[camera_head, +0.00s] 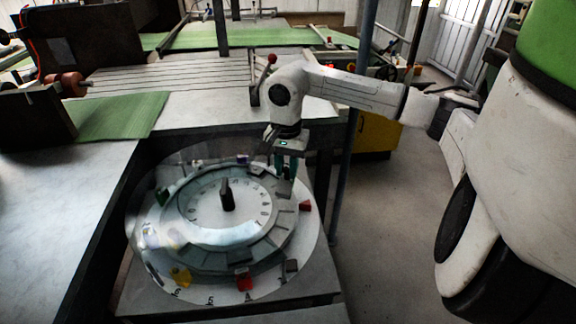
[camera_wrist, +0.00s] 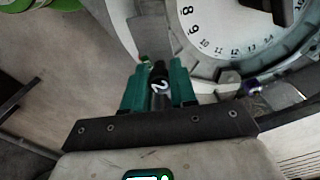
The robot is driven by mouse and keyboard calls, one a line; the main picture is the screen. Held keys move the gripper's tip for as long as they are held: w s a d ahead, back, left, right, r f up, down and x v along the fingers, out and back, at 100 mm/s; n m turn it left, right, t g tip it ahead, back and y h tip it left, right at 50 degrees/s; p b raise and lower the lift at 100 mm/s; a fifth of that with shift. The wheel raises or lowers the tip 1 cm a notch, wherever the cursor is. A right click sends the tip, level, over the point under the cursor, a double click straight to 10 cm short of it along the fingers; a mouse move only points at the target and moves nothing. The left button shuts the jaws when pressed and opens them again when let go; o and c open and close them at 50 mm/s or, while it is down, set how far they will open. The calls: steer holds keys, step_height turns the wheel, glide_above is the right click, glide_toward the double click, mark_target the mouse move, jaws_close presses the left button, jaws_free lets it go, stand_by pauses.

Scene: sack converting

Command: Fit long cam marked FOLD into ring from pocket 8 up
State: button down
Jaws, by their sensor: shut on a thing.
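My gripper (camera_head: 285,172) is over the right rear part of the round turntable, fingers pointing down. In the wrist view its two green fingers (camera_wrist: 159,85) are shut on a dark narrow piece (camera_wrist: 159,74) with a light mark that looks like a 2. I cannot read FOLD on it. The grey ring (camera_head: 187,247) has pockets and blocks around a white numbered dial (camera_head: 208,221). In the wrist view the ring (camera_wrist: 203,57) lies just beyond the fingertips, with dial numbers 8 to 14 beside it. Whether the piece touches the ring is unclear.
Small coloured pieces lie around the outer disc: a red one (camera_head: 244,281), a yellow one (camera_head: 180,276), another red one (camera_head: 305,206) and a dark one (camera_head: 291,265). A dark post (camera_head: 227,195) stands at the dial's centre. A grey table (camera_head: 52,190) is at left; a pole (camera_head: 349,165) stands at right.

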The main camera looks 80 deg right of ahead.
mark_target(287, 167)
steer(key=shift+f+b, duration=0.15)
steer(key=shift+b, duration=0.35)
steer(key=shift+f+b, duration=0.35)
steer(key=shift+b, duration=0.2)
step_height(287, 167, down, 9)
steer(key=b, duration=0.9)
steer(key=shift+r, duration=0.1)
steer(key=shift+f+b, duration=0.45)
steer(key=shift+f, duration=0.05)
steer(key=c, duration=0.8)
jaws_free()
steer(key=shift+r, duration=0.15)
step_height(287, 167, up, 10)
steer(key=shift+r+b, duration=0.25)
steer(key=shift+b, duration=0.05)
steer(key=shift+r+p, duration=1.75)
steer(key=shift+r, duration=1.8)
